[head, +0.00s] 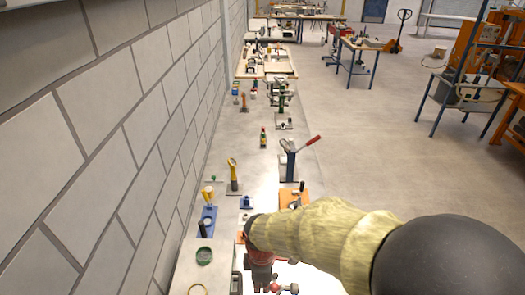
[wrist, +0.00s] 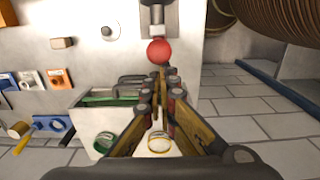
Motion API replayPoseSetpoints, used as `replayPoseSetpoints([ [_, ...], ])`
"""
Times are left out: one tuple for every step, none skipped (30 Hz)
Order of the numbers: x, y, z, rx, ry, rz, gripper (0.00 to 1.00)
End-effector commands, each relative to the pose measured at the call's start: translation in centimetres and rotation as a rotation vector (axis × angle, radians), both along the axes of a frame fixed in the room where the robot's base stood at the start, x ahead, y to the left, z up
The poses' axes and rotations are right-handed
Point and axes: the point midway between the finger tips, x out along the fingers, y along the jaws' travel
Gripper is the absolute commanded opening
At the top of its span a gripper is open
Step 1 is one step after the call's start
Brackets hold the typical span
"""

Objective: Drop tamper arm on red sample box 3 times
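My gripper (wrist: 160,84) reaches forward in the wrist view, its two fingers running close together towards the tips. I cannot tell whether they touch or hold anything. A red ball (wrist: 159,50) on a metal shaft (wrist: 157,16) shows just beyond the fingertips; it may be the tamper arm's knob, and whether the fingers touch it is unclear. In the head view my yellow-sleeved arm covers the bench's near right part, and a red part (head: 262,257) shows below its end. I cannot make out the red sample box for certain in either view.
A green ring (wrist: 104,141) and a yellow ring (wrist: 159,142) lie on a pale surface near the gripper. A green-edged box (wrist: 98,99) stands left of the fingers. A red-handled lever (head: 303,143) and yellow-handled tool (head: 233,172) stand farther along. A block wall (head: 110,120) borders the left.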

Motion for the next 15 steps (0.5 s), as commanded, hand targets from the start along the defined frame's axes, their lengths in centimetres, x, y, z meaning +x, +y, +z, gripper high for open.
replayPoseSetpoints([
  [0.0, -0.3, 0.0, 0.0, 0.0, -0.001, 0.0],
  [0.0, -0.4, 0.0, 0.0, 0.0, -0.001, 0.0],
  [0.0, -0.6, 0.0, 0.0, 0.0, -0.002, 0.0],
  [0.0, -0.7, 0.0, 0.0, 0.0, -0.002, 0.0],
  [0.0, -0.8, 0.0, 0.0, 0.0, -0.002, 0.0],
  [0.0, -1.0, 0.0, 0.0, 0.0, -0.002, 0.0],
  [0.0, -1.2, 0.0, 0.0, 0.0, -0.002, 0.0],
  [0.0, -1.3, 0.0, 0.0, 0.0, -0.001, 0.0],
  [0.0, -1.5, 0.0, 0.0, 0.0, -0.001, 0.0],
  [0.0, -1.6, 0.0, 0.0, 0.0, -0.001, 0.0],
  [0.0, -1.7, 0.0, 0.0, 0.0, -0.001, 0.0],
  [0.0, -1.9, 0.0, 0.0, 0.001, -0.002, 0.0],
  [0.0, -2.1, 0.0, 0.0, 0.001, -0.002, 0.0],
  [0.0, -2.2, 0.0, 0.0, 0.001, -0.002, 0.0],
  [0.0, -2.4, 0.0, 0.0, 0.001, -0.002, 0.0],
])
